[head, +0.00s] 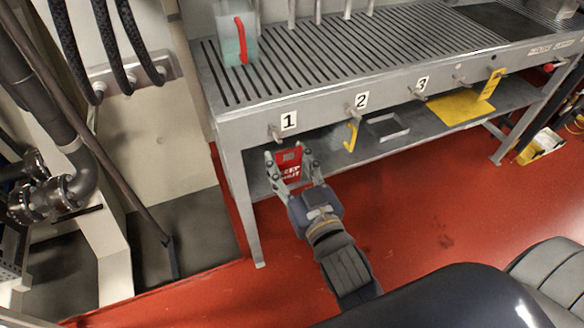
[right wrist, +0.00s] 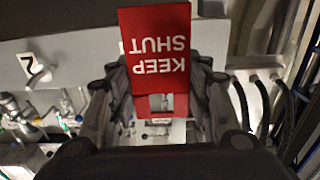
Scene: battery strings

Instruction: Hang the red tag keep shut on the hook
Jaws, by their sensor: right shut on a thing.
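The red "KEEP SHUT" tag (head: 288,172) is in my right gripper (head: 289,163), just below and in front of hook 1 (head: 276,134) on the bench's front rail. In the right wrist view the tag (right wrist: 157,62) reads upside down, with a square cut-out near its lower end in that view. The right gripper (right wrist: 158,105) is shut on the tag, fingers on both sides. In the head view the tag is apart from the hook. The tag hides part of the rail in the wrist view. My left gripper is not in view.
Hook 2 (head: 354,110) has a yellow piece (head: 351,136) below it; hook 3 (head: 416,94) looks empty. A yellow tag (head: 491,85) hangs farther right. A clear container with a red handle (head: 241,42) stands on the slatted bench top (head: 330,50). A bench leg (head: 245,210) stands left of my gripper.

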